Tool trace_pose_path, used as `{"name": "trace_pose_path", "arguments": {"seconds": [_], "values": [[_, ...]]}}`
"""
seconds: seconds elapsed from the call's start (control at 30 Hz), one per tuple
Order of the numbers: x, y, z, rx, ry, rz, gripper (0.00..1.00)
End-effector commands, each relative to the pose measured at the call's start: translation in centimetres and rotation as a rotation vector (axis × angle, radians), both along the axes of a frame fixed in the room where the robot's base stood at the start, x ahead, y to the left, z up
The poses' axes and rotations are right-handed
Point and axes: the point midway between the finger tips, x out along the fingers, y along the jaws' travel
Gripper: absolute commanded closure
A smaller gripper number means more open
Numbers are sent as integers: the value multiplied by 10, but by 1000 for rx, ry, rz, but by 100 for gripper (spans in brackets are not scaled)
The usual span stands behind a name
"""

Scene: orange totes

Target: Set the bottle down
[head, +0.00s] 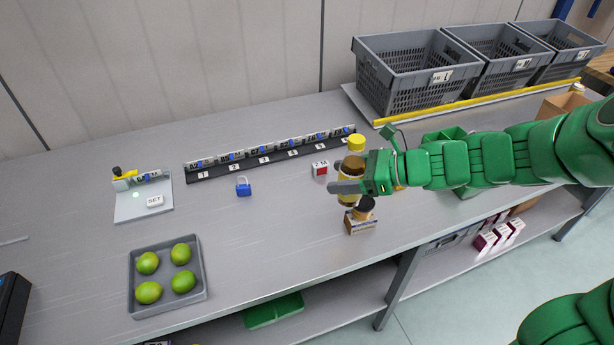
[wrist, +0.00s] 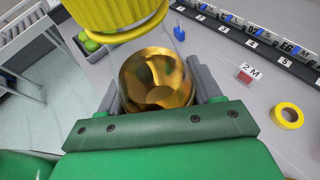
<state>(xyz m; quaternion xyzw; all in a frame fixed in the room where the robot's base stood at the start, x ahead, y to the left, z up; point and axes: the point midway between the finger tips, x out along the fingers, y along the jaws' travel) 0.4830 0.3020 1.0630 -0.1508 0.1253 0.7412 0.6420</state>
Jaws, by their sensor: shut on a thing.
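My gripper is shut on the bottle. The near finger hides part of the bottle, and I cannot tell whether its base touches the workbench (head: 285,235).
A small carton (head: 360,224) with a dark-capped jar (head: 364,207) stands just in front of the bottle. A red-and-white label block (head: 320,169), blue padlock (head: 243,187) and lime tray (head: 200,293) are to the left. A yellow ring (wrist: 287,117) lies right. The bench's middle is clear.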

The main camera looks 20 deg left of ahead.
Motion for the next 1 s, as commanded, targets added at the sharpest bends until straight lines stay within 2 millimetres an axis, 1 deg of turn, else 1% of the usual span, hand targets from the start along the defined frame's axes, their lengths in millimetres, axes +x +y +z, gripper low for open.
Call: {"name": "trace_pose_path", "arguments": {"seconds": [0.03, 0.4, 0.7, 0.83, 1.0], "values": [[0, 8, 1, 4, -3, -2, 86], [10, 71, 5, 9, -17, -59, 86], [9, 118, 5, 9, -6, -110, 86], [8, 133, 4, 6, 1, -125, 86], [8, 143, 3, 3, 7, -140, 86]]}}
